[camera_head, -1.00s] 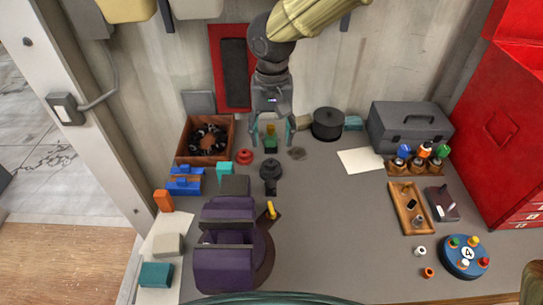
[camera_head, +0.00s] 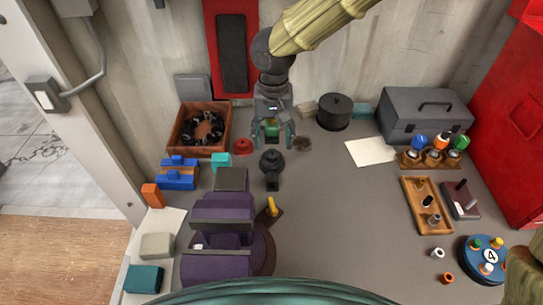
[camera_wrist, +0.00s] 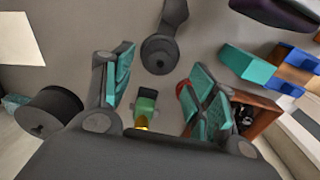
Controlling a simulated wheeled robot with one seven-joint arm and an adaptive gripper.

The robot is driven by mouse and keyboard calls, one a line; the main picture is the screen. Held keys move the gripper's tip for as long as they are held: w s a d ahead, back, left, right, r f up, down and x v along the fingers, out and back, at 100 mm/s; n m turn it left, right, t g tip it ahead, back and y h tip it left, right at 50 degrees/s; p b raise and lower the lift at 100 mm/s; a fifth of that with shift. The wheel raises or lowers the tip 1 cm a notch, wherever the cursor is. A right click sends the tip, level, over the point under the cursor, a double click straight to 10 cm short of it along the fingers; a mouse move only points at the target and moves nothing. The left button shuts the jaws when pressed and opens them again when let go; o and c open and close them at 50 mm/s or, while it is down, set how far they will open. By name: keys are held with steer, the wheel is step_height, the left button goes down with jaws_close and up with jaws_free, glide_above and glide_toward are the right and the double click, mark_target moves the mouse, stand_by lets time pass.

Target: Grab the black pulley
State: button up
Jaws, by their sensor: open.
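Two black round things could be the pulley; I cannot tell which. One is a small knobbed black piece (camera_head: 272,162) in front of my gripper, which shows as a round disc with a stem in the wrist view (camera_wrist: 160,54). The other is a wide black cylinder (camera_head: 334,112) at the back, which shows at the left of the wrist view (camera_wrist: 52,108). My gripper (camera_head: 273,138) is open and empty, pointing down behind the small piece and left of the cylinder. A green piece with a gold end (camera_wrist: 146,104) shows between its fingers, below the palm.
A wooden box (camera_head: 176,127) of black parts and a red disc (camera_head: 244,146) lie left of my gripper. A purple vise (camera_head: 215,268) stands in front. A grey toolbox (camera_head: 395,122) is at the back right. The centre-right tabletop is clear.

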mark_target(272, 152)
steer(key=shift+f, duration=0.85)
steer(key=shift+w+f+p, duration=0.25)
steer(key=shift+f+p, duration=0.2)
steer(key=shift+f, duration=0.15)
steer(key=shift+w+f+p, duration=0.2)
steer(key=shift+f+p, duration=0.25)
steer(key=shift+f, duration=0.15)
steer(key=shift+a+f+p, duration=0.1)
steer(key=shift+f+p, duration=0.2)
steer(key=shift+f, duration=1)
steer(key=c, duration=1.3)
